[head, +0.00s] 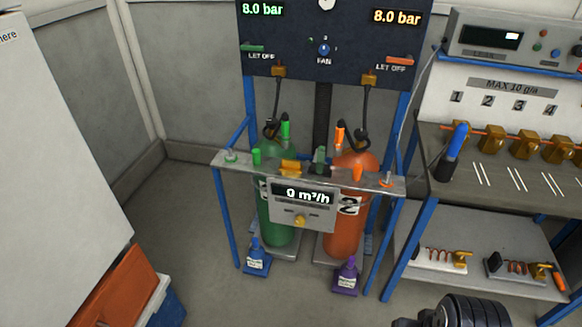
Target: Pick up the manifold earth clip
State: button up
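No label names the manifold earth clip, so I cannot tell for sure which thing it is. A blue-handled clip-like thing (456,142) stands tilted at the left end of the brass manifold (492,137), on the right bench. A thin pale cable runs down near it. On the lower shelf, a white base (436,260) carries a red coil and a brass piece (460,258). A dark base (508,268) beside it carries another red coil, with an orange-handled piece (558,281) at its right. My gripper's fingers do not show; only a dark ribbed part, probably of my arm, shows at the bottom edge.
A blue-framed stand (231,233) holds a green cylinder (277,228) and an orange cylinder (349,232). Blue (256,260) and purple (346,277) bottles stand at its feet. A white cabinet (50,170) and orange-lidded bin (118,287) are at left. Floor between bin and stand is clear.

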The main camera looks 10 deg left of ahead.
aim_at(321, 152)
jog(key=i+j, duration=0.2)
jog(key=i, duration=0.3)
jog(key=i+j, duration=0.2)
jog(key=i, duration=0.25)
jog(key=i+j, duration=0.2)
jog(key=i, duration=0.3)
jog(key=u, duration=0.05)
